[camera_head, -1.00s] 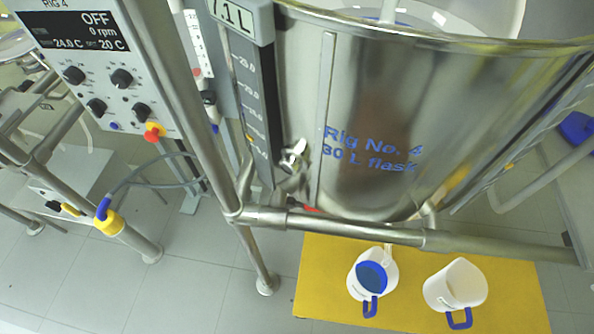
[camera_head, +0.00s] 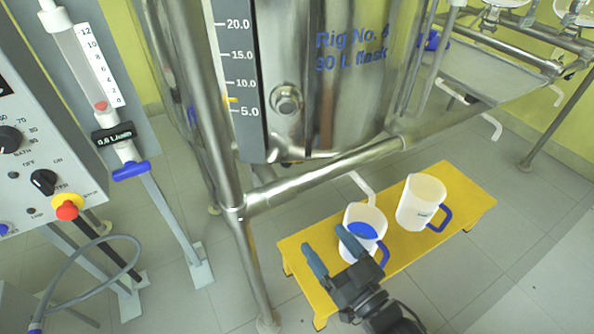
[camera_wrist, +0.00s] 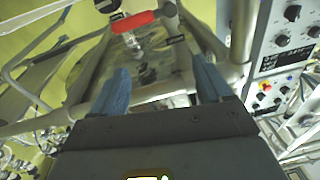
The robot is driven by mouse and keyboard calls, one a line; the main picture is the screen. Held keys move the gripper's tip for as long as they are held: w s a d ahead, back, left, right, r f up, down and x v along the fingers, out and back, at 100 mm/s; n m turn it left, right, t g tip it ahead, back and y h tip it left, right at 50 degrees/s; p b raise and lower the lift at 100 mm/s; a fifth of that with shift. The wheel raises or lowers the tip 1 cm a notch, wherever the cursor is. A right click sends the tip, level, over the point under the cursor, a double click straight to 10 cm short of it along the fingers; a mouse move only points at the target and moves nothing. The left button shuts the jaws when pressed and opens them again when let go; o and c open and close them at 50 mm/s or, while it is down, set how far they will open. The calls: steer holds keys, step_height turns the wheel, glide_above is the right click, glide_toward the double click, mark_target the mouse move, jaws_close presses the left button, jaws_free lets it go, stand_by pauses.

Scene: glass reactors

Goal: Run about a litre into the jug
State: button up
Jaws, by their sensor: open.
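A white jug (camera_head: 374,214) with a blue handle stands on the yellow bench (camera_head: 302,245). Something blue, seemingly liquid, shows inside it. A white outlet pipe (camera_head: 362,186) comes down from under the steel-jacketed vessel (camera_head: 335,105) marked Rig No. 4, 30 L flask, and ends just above the jug. My gripper (camera_head: 325,239) is open and empty, in front of the jug in the head view; one finger overlaps the jug's picture. In the wrist view, a red handle-like bar (camera_wrist: 132,22) lies beyond my open fingers. In the head view it is hidden.
A second white jug (camera_head: 420,202) stands to the right on the bench. A steel frame rail (camera_head: 330,168) and leg (camera_head: 250,270) pass close by. A control panel (camera_head: 30,165) and a flow meter (camera_head: 100,75) stand at the left.

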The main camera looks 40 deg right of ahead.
steer(key=w+d+f+m+t+h+b, duration=0.1)
steer(key=w+d+f+h+b, duration=0.1)
steer(key=w+d+f+b, duration=0.55)
steer(key=shift+m+t+h, duration=0.3)
steer(key=shift+t+h, duration=0.3)
steer(key=shift+t, duration=0.1)
steer(key=shift+w+d+r+b, duration=0.45)
steer(key=shift+w+d, duration=1.4)
steer(key=shift+w, duration=1.25)
steer(key=shift+w+d+r+b, duration=0.25)
steer(key=shift+w+d+b, duration=0.3)
steer(key=shift+w+d, duration=1.95)
steer(key=shift+w+d+r+b, duration=0.45)
steer(key=shift+w+d, duration=0.8)
steer(key=shift+w, duration=2.45)
steer(key=shift+f, duration=0.1)
steer(key=shift+c, duration=0.3)
steer(key=c, duration=0.9)
steer(key=shift+c, duration=0.2)
steer(key=shift+n, duration=0.4)
